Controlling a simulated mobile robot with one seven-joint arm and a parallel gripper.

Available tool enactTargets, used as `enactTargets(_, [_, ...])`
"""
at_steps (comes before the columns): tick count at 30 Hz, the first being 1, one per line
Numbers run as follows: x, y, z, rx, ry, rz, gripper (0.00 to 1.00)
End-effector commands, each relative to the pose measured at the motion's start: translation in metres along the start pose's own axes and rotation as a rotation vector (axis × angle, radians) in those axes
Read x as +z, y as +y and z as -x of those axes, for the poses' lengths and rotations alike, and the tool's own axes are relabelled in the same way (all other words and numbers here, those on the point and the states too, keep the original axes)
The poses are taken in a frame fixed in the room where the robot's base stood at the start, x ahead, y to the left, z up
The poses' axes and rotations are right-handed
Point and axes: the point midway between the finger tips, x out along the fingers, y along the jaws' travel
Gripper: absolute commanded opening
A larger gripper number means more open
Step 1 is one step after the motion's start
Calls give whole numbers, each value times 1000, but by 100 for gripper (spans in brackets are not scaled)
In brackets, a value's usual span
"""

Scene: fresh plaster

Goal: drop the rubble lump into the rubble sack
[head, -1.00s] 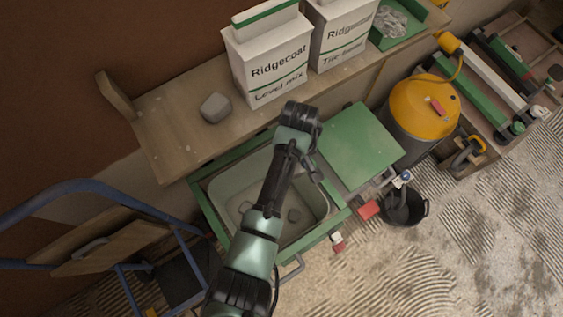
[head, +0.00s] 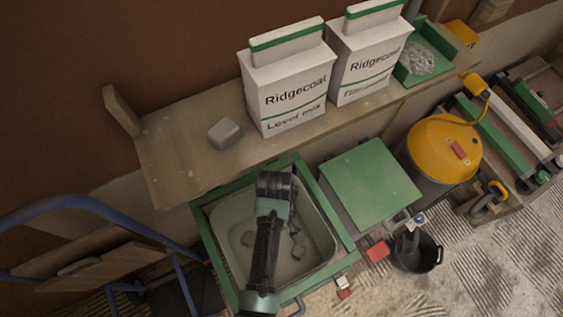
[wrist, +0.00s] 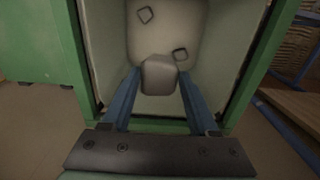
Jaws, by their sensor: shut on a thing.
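My gripper (wrist: 159,80) is shut on a grey, rounded rubble lump (wrist: 159,72), held between its two blue fingers. The rubble sack appears to be the pale, open-topped container (head: 321,225) set in a green frame; its pale inner wall also shows in the wrist view (wrist: 103,42). My gripper points down over its opening, with the lump above the inside.
Another grey lump (head: 225,133) sits on the wooden shelf (head: 175,160) behind. Two white Ridgecoat bags (head: 287,90) stand beside it. A green lid-like panel (head: 368,183) is right of the container, then a yellow-topped vacuum (head: 442,148). A blue tubular frame (head: 100,190) is at left.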

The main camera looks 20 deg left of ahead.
Motion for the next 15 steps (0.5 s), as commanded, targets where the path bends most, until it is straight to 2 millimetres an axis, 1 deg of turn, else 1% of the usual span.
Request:
enactTargets(1, [0,0,-12,1,1,1,0])
enactTargets(4, [-1,0,-19,1,1,2,0])
enactTargets(7, [0,0,-21,1,1,1,0])
enactTargets(14, [0,0,-20,1,1,1,0])
enactTargets(15, [0,0,-20,1,1,0,64])
